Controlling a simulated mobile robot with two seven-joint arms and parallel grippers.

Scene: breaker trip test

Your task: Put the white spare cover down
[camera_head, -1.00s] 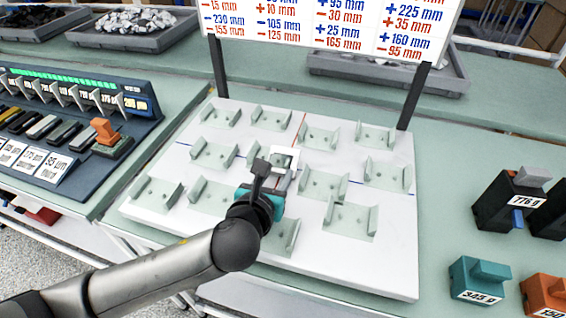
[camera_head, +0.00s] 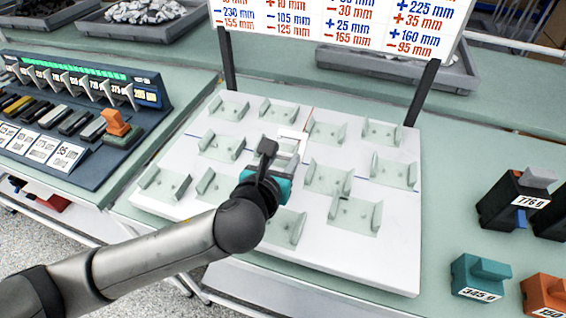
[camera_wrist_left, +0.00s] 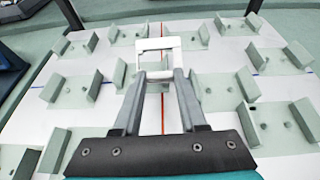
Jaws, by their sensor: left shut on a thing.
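The white spare cover is an open rectangular frame; it shows in the left wrist view (camera_wrist_left: 158,44) and partly in the head view (camera_head: 291,137). My left gripper (camera_wrist_left: 160,76) is shut on its near edge. In the head view the left gripper (camera_head: 281,158) is over the middle of the white board (camera_head: 340,262), between the rows of pale green cradles. The gripper hides part of the cover. I cannot tell whether the cover touches the board. My right gripper is not in view.
Several cradles with upright walls, such as this one (camera_head: 329,177), surround the gripper. A number sign (camera_head: 340,28) on dark posts stands behind the board. A blue console (camera_head: 80,120) is at left. Teal (camera_head: 478,275) and orange (camera_head: 546,292) blocks are at right.

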